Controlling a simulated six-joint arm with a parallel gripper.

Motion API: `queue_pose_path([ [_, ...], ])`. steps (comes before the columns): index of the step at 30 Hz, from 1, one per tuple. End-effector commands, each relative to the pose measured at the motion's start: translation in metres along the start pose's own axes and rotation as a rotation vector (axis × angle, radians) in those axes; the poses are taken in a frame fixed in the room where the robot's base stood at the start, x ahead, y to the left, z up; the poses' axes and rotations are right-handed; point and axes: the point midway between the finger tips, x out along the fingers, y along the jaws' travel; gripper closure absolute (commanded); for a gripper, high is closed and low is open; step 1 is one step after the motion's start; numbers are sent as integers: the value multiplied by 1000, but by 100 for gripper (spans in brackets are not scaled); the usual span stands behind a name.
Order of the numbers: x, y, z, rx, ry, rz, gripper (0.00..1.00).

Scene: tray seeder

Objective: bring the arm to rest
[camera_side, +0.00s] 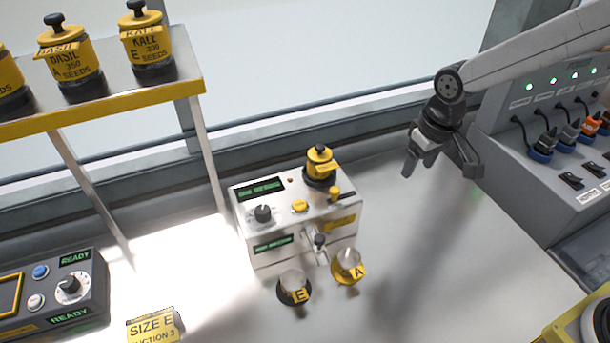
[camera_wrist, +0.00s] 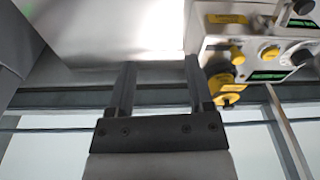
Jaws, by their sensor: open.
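My gripper (camera_side: 440,160) hangs in the air in the side view, right of the white seeder box (camera_side: 290,225) and left of the grey panel. Its two fingers are apart with nothing between them. The wrist view shows the same two fingers (camera_wrist: 158,85), parallel and spread, with bare bench and the window ledge behind them. The seeder box (camera_wrist: 240,50) is at the upper right there, apart from the fingers. A yellow jar (camera_side: 320,163) sits on top of the box.
A shelf (camera_side: 110,108) with yellow seed jars stands at the left. A grey panel (camera_side: 515,125) with plugs and green lights stands at the right.

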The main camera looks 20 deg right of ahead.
Motion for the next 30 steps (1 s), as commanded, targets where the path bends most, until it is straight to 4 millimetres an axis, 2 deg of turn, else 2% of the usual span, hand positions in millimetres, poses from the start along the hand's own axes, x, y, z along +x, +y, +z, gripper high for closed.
queue_pose_path([
  [1,-1,11,13,16,10,2,34],
  [6,0,39,53,57,48,11,34],
  [12,4,61,98,97,86,24,34],
  [15,5,67,113,111,98,29,34],
  [21,6,71,126,121,109,33,34],
  [30,6,71,126,120,109,33,34],
])
